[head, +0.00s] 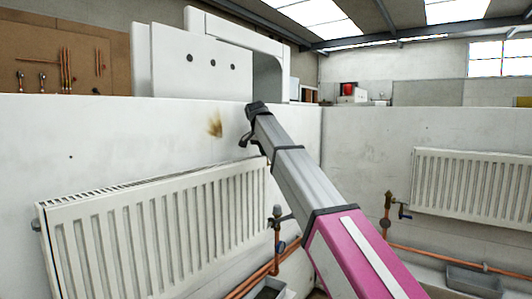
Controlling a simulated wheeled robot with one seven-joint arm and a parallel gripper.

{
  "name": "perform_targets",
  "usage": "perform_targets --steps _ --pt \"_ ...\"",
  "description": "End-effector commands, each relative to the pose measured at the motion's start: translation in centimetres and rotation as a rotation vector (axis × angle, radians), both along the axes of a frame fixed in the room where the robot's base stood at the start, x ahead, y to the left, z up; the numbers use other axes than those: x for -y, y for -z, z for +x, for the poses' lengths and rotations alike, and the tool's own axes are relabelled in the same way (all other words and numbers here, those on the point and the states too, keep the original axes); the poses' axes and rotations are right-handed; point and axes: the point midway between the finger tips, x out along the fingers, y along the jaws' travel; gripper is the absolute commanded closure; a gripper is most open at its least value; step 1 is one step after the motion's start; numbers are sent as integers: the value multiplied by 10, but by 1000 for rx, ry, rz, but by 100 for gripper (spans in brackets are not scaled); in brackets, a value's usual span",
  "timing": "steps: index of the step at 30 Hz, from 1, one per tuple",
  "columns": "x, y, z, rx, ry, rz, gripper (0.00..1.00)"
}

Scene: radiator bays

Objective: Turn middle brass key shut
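My arm rises from the bottom right to a dark end by the top of the white partition. A small dark part there seems to be my gripper (246,138); its fingers cannot be made out. I cannot tell which is the middle key or how far either is turned. My gripper appears apart from both.
White partition walls (372,150) back both radiators and meet behind my arm. Copper pipes (440,257) run low along them. A brown scorch mark (215,126) is left of my arm's end.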

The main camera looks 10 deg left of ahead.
Motion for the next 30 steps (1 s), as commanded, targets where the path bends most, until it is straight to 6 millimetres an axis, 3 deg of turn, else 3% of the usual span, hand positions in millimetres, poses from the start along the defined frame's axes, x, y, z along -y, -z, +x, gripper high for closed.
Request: perform_targets --steps 17,18,30 --pt "0 3 0 -3 33 0 100" --pt "0 3 0 -3 33 0 83" --pt "-1 -4 -2 -1 30 0 82"
